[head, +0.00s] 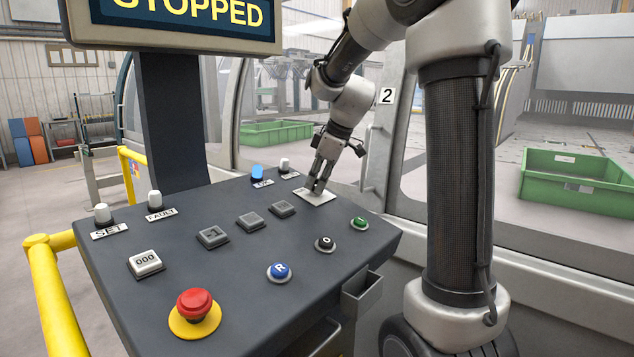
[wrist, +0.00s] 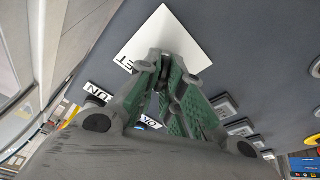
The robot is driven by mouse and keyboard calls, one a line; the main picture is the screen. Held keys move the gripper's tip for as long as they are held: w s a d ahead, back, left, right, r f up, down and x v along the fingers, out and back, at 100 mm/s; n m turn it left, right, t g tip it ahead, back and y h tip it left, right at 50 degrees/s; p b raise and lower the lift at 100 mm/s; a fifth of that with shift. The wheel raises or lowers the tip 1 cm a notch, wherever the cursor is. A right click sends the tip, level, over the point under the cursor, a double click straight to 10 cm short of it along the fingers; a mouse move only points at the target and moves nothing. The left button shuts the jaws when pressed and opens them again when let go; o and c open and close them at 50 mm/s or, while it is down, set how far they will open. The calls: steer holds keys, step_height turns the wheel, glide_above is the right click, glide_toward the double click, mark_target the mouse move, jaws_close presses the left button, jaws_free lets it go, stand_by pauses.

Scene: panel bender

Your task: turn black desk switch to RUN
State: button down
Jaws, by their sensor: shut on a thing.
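My gripper (head: 317,186) points down onto a white plate (head: 327,200) at the far right of the dark desk. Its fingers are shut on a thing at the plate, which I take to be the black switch. The switch itself is hidden between the fingertips, so I cannot see which way it points. In the wrist view the green-padded fingers (wrist: 165,65) come together over the white plate (wrist: 165,30). The letters "ET" show at the plate's corner; the rest of its lettering is covered.
The screen (head: 190,15) reads STOPPED. The desk also bears a red mushroom button (head: 194,303), a blue R button (head: 279,271), a black O button (head: 325,244), a green button (head: 359,223) and a blue lamp (head: 257,171). A yellow rail (head: 48,280) stands at left.

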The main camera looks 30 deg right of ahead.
steer(key=shift+s+f, duration=0.1)
steer(key=shift+f, duration=0.1)
stand_by(0.4)
steer(key=c, duration=1.6)
jaws_free()
steer(key=shift+o, duration=0.2)
steer(key=shift+r, duration=0.2)
steer(key=shift+d+r, duration=0.1)
steer(key=shift+r, duration=0.2)
steer(key=v, duration=1.1)
